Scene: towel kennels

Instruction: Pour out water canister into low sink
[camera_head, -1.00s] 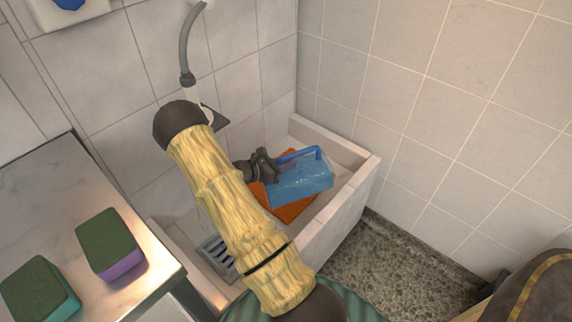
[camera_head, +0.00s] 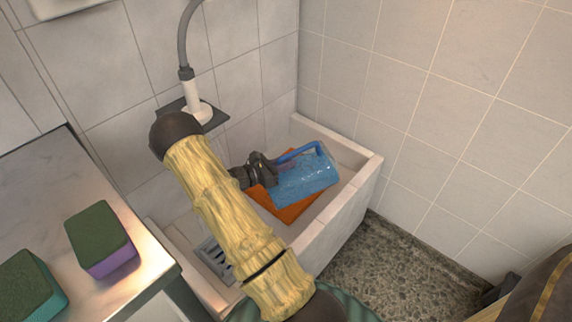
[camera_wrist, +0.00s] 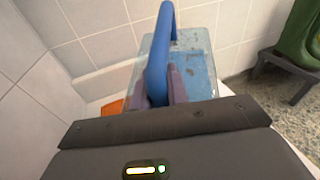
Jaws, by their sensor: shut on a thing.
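The water canister (camera_head: 306,178) is a clear blue box with a blue handle. It is tilted over the low sink (camera_head: 333,221), a pale tiled basin in the corner. My gripper (camera_head: 268,168) is shut on the canister's handle. In the wrist view the blue handle (camera_wrist: 160,50) stands between the fingers (camera_wrist: 168,86), with the canister body (camera_wrist: 200,70) behind it. An orange cloth-like flat thing (camera_head: 283,207) is in the sink below the canister. Whether water is flowing out cannot be told.
A counter (camera_head: 140,270) at left carries two sponges, one green and purple (camera_head: 100,240), one green and teal (camera_head: 33,290). A hose sprayer (camera_head: 190,90) hangs on the back wall. A drain grate (camera_head: 213,256) is in the sink's left part. Tiled walls close the back and right.

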